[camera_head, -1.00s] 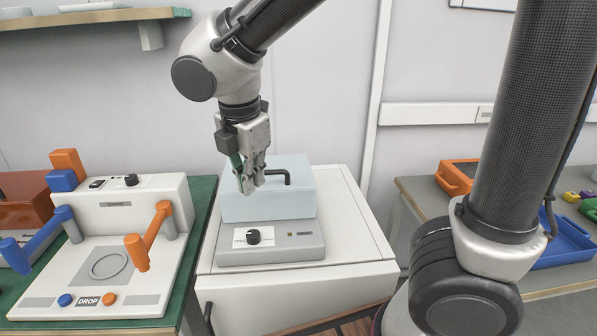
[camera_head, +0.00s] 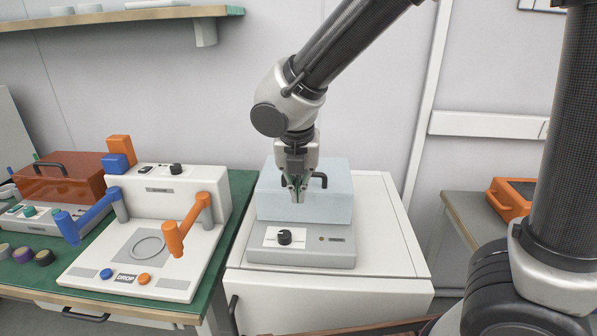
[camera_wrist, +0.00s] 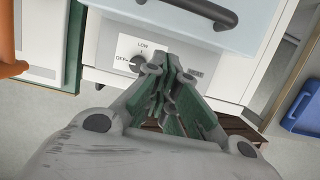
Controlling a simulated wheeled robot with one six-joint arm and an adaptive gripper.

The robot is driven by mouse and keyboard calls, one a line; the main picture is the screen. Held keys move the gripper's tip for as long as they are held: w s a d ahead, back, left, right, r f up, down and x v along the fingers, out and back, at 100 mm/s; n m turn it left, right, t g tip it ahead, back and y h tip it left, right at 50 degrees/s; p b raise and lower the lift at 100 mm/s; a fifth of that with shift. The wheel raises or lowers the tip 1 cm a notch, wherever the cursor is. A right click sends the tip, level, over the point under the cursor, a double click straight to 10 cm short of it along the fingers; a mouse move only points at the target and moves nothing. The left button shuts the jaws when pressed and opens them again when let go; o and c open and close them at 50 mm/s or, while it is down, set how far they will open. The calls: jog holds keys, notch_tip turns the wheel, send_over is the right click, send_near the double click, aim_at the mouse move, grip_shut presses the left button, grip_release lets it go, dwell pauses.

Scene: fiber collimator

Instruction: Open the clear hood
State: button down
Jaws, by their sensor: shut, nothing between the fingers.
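The clear hood (camera_head: 337,199) is a pale bluish see-through cover on a grey base unit (camera_head: 300,257). It looks closed, sitting flat on the base. Its black bar handle (camera_head: 323,178) is on top, partly hidden behind my fingers in the head view; in the wrist view the handle (camera_wrist: 205,12) shows at the top edge. My gripper (camera_head: 297,194) is shut and empty, pointing down in front of the handle in the head view. In the wrist view the closed fingertips (camera_wrist: 167,72) appear below the handle, over the base's dial panel. I cannot tell whether they touch the hood.
The base has a black dial (camera_head: 285,237) on its front and stands on a white cabinet (camera_head: 385,240). To the left, a white device (camera_head: 150,250) with blue and orange levers stands on a green-topped bench. An orange-brown hood (camera_head: 62,178) stands farther left. An orange tray (camera_head: 510,200) is at right.

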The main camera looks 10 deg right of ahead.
jog(key=w, duration=0.4)
jog(key=shift+d+f, duration=0.4)
